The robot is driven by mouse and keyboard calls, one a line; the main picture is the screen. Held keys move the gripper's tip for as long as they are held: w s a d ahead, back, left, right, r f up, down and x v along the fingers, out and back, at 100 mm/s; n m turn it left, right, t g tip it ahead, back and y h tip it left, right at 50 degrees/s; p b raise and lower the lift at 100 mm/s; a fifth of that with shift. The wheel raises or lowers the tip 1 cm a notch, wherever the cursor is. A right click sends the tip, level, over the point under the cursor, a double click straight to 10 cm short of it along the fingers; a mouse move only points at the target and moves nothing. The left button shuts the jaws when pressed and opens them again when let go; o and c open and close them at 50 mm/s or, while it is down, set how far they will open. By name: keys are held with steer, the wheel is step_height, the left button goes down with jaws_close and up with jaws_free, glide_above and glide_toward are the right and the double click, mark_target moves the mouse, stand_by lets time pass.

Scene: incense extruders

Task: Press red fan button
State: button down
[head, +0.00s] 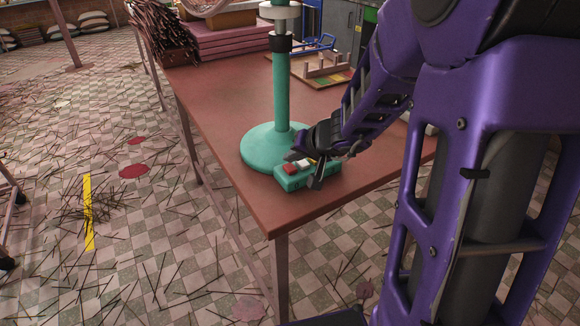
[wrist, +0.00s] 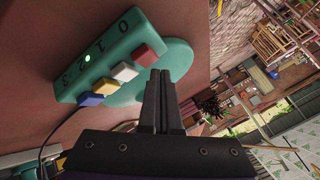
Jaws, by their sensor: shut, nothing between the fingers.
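The teal fan control box (head: 292,182) sits on the table at the foot of the fan's round teal base (head: 258,150). In the wrist view the box (wrist: 75,75) carries the numbers 0 to 3, a lit green lamp (wrist: 87,58) and a row of coloured buttons. The red button (wrist: 145,54) is at the end by the 0, with white, yellow and blue ones after it. The red button also shows in the head view (head: 290,168). My gripper (wrist: 161,72) is shut and empty, its tips close beside the red button; contact cannot be told. In the head view my gripper (head: 317,178) partly hides the box.
The teal fan pole (head: 281,85) rises behind the box. A wooden rack (head: 325,68) stands farther back on the table (head: 225,120), near stacked pink boards (head: 225,38) and bundled sticks (head: 160,30). The table's near left part is clear.

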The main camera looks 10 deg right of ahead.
mark_target(292, 170)
stand_by(0.6)
steer(key=shift+f+b, duration=0.35)
steer(key=shift+f, duration=0.5)
stand_by(0.7)
steer(key=shift+r, duration=0.1)
steer(key=shift+r+p, duration=0.5)
steer(key=shift+r, duration=0.25)
steer(key=shift+r+p, duration=1.7)
steer(key=shift+r, duration=0.85)
